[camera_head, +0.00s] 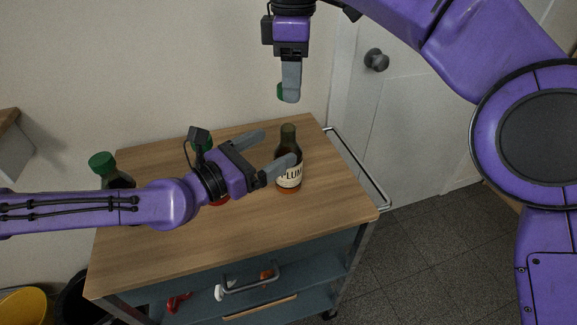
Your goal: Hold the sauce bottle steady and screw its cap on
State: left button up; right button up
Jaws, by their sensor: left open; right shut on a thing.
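The sauce bottle (289,173) stands upright on the wooden cart top, with a dark neck, a pale label reading "PLUM" and no cap on it. My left gripper (278,152) is open, its fingers pointing right toward the bottle. The nearer finger overlaps the bottle's left edge in the picture; I cannot tell whether it touches. My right gripper (289,94) points down, well above the bottle, and is shut on the green cap (281,91). Most of the cap is hidden behind the fingers.
A green-capped bottle (103,163) stands at the cart's left, partly behind my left arm. Another green-capped bottle (208,143) is mostly hidden behind my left gripper. The cart top (330,200) is clear to the right. A metal rail (358,165) borders it; a door stands behind.

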pick_arm(q)
notch_tip(320, 180, down, 7)
jog(key=shift+a+r, duration=0.1)
jog(key=shift+a, duration=0.05)
pick_arm(e)
jog(key=shift+a, duration=0.2)
pick_arm(q)
jog(key=x, duration=0.7)
jog(key=shift+f, duration=0.25)
pick_arm(e)
jog(key=shift+d, duration=0.15)
pick_arm(q)
jog(key=shift+w+d, duration=0.2)
jog(key=shift+r, duration=0.1)
jog(key=c, duration=1.5)
pick_arm(e)
jog(key=shift+f, duration=2.55)
